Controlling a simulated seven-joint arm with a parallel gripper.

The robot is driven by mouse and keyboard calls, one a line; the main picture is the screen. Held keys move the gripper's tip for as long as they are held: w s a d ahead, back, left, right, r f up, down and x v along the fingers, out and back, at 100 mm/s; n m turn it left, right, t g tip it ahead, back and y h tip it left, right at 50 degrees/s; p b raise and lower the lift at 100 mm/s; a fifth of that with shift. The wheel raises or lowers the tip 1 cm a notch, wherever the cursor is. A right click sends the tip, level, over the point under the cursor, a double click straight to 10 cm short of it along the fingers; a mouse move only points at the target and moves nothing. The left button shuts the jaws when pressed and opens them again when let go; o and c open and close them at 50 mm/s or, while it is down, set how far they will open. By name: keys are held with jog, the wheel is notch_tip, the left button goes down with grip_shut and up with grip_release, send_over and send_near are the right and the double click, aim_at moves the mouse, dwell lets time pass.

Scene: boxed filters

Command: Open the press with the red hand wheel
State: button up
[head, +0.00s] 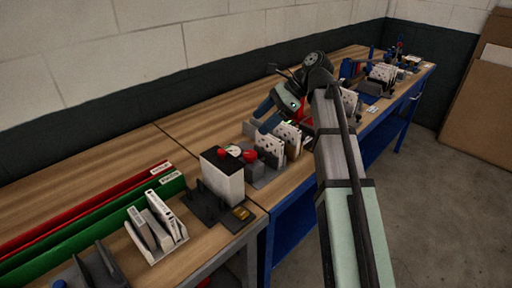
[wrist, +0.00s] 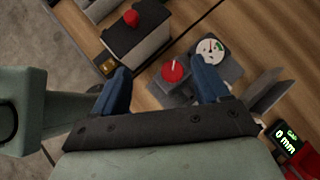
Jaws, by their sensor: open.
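The red hand wheel (wrist: 173,71) is a small red disc with a pale mark, on the grey press (wrist: 223,68) in the wrist view. In the head view the wheel (head: 250,156) shows at the front of the press on the bench. My gripper (wrist: 162,66) is open, with its blue fingers apart on either side of the wheel in the wrist view. In the head view my gripper (head: 259,116) hangs above and behind the press, apart from the wheel. I cannot tell how far the press jaws are apart.
A round dial gauge (wrist: 211,48) sits beside the wheel. A black-and-white box with a red knob (wrist: 131,17) stands close by. Patterned white panels (head: 270,148) stand right of the wheel. A display reading 0 mm (wrist: 285,142) is at lower right in the wrist view.

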jog(key=s+a+r, duration=0.2)
jog(key=s+a, duration=0.1)
jog(key=a, duration=0.1)
jog(key=m+t+h, duration=0.4)
jog(key=m+h, duration=0.1)
jog(key=m, duration=0.4)
send_near(250, 154)
jog(key=x, duration=0.8)
jog(key=shift+w+f, duration=0.2)
jog(key=shift+w, duration=0.05)
jog(key=shift+g, duration=0.3)
jog(key=c, duration=1)
